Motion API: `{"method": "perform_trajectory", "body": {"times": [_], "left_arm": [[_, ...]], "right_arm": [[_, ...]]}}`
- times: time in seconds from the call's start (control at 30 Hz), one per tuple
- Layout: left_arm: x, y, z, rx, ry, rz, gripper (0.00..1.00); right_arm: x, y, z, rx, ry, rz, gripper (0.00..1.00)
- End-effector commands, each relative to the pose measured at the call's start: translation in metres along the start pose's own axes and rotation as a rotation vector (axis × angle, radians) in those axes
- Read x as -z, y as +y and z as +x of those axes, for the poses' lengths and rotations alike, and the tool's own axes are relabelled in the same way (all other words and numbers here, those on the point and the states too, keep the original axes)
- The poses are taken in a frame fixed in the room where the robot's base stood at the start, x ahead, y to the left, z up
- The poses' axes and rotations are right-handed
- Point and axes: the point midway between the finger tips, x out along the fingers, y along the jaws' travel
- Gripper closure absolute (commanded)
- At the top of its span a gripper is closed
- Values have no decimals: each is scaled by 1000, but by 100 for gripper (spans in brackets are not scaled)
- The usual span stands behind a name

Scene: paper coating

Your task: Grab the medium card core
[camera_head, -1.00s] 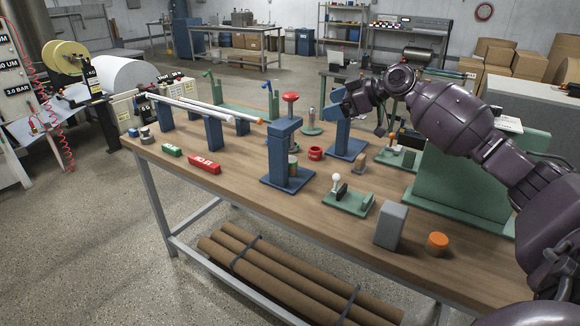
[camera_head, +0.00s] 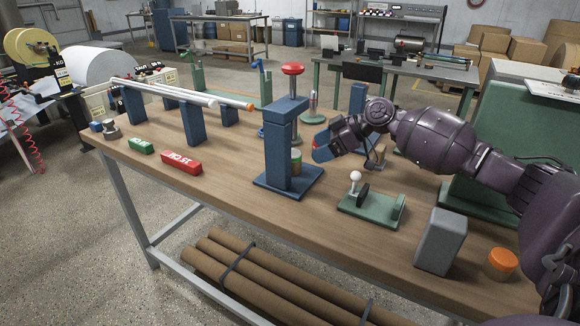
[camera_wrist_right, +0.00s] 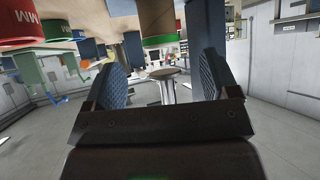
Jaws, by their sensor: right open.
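A short brown card core with a green band, which I take to be the medium one, (camera_head: 296,168) stands on the base of a blue post stand (camera_head: 280,130). In the right wrist view the core (camera_wrist_right: 157,16) shows at the top centre, large and near, with its green rim facing me. My right gripper (camera_head: 320,148) is just right of the core in the head view, with blue pads pointing left. In the wrist view its two pads (camera_wrist_right: 164,80) are wide apart, with the core beyond them and not held. My left gripper is out of view.
A green fixture with a white knob (camera_head: 370,205), a grey block (camera_head: 441,240) and an orange-lidded pot (camera_head: 501,263) stand at the front right. A red label block (camera_head: 181,162) and a green one (camera_head: 141,146) lie left. White rods (camera_head: 175,93) rest on blue posts.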

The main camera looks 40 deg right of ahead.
Motion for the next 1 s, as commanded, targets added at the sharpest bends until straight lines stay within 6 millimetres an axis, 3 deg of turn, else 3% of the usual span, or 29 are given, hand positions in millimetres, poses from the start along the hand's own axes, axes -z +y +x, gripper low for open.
{"method": "perform_trajectory", "body": {"times": [0.1, 0.27, 0.63, 1.0], "left_arm": [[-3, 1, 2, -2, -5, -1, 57], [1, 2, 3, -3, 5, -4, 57], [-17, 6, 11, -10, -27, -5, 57], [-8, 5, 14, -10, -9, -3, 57]], "right_arm": [[-2, 0, 15, 1, -2, 2, 20], [0, 0, 22, 0, -1, 1, 20], [3, 1, 65, 2, -4, 3, 20], [6, 1, 70, -1, -1, 1, 21]]}}
